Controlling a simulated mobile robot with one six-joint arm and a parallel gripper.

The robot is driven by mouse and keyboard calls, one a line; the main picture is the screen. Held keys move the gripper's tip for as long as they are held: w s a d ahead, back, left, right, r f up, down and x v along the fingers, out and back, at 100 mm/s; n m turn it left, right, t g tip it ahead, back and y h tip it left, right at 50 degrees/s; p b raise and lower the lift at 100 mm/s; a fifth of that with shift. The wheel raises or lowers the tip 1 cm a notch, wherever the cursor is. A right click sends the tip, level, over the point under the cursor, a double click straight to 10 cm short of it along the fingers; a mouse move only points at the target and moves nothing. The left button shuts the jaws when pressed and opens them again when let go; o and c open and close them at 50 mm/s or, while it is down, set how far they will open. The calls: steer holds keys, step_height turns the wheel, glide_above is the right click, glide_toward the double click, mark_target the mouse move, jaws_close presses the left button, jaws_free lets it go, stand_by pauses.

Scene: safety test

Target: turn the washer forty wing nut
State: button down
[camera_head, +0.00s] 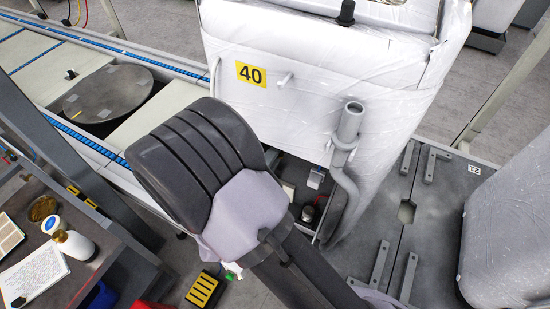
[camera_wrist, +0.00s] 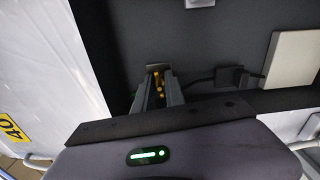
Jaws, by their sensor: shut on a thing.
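The washer (camera_head: 300,60) is a large machine in white wrapping with a yellow label "40" (camera_head: 251,74). Its lower front has an open dark recess with small parts inside. In the wrist view my gripper (camera_wrist: 156,88) reaches into this dark recess. Its two grey fingers are closed on a small brass-coloured piece, seemingly the wing nut (camera_wrist: 157,80), which is mostly hidden between them. The yellow label also shows at the left of the wrist view (camera_wrist: 10,127). In the head view my own arm hides the gripper and the wing nut.
A grey pipe with a hose (camera_head: 348,125) hangs on the washer's front, right of my arm. In the wrist view a black cable plug (camera_wrist: 229,77) and a pale box (camera_wrist: 292,58) sit right of the fingers. A cart (camera_head: 75,250) with bottles stands lower left.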

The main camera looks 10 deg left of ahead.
steer(key=shift+m+b, duration=0.35)
steer(key=shift+m, duration=0.05)
stand_by(0.4)
steer(key=c, duration=1.6)
jaws_free()
steer(key=p+v, duration=0.2)
steer(key=v, duration=1.5)
steer(key=shift+s+p, duration=0.2)
steer(key=shift+p, duration=0.1)
steer(key=shift+a, duration=0.1)
